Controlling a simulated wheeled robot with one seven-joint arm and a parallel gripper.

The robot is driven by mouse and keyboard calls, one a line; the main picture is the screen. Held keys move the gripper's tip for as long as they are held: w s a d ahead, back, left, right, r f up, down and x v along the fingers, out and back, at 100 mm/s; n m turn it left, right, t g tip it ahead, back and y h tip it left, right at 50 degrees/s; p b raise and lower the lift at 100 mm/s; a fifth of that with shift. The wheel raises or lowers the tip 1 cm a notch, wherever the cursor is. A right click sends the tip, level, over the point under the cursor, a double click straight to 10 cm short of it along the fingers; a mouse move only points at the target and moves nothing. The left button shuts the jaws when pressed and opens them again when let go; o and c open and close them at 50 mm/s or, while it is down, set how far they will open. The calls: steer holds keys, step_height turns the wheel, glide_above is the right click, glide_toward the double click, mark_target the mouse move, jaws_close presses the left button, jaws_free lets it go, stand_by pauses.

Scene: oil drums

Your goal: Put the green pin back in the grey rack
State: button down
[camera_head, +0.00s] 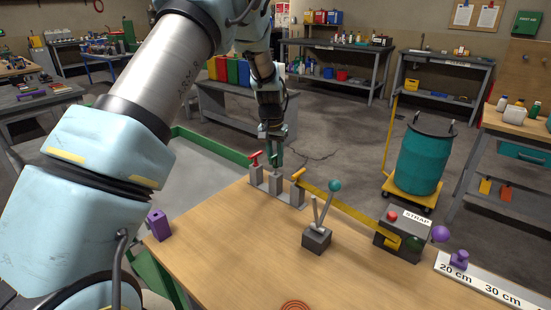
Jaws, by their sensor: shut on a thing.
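The grey rack (278,190) stands near the back edge of the wooden table, with three upright posts in a row. A red pin (256,158) sits in its left post and an orange pin (298,175) in its right post. My gripper (273,152) points down over the middle post and is shut on the green pin (274,161). Only a small part of the green pin shows between the fingers and the post. I cannot tell how far it is in the middle post or whether it is just above it.
A purple block (158,225) stands at the left.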

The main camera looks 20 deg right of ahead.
steer(key=shift+f, duration=0.2)
steer(key=shift+f+b, duration=0.7)
steer(key=shift+f, duration=0.35)
steer(key=shift+f, duration=0.15)
jaws_free()
stand_by(0.7)
steer(key=shift+r, duration=0.2)
stand_by(0.4)
steer(key=shift+r+p, duration=0.9)
steer(key=shift+r, duration=0.45)
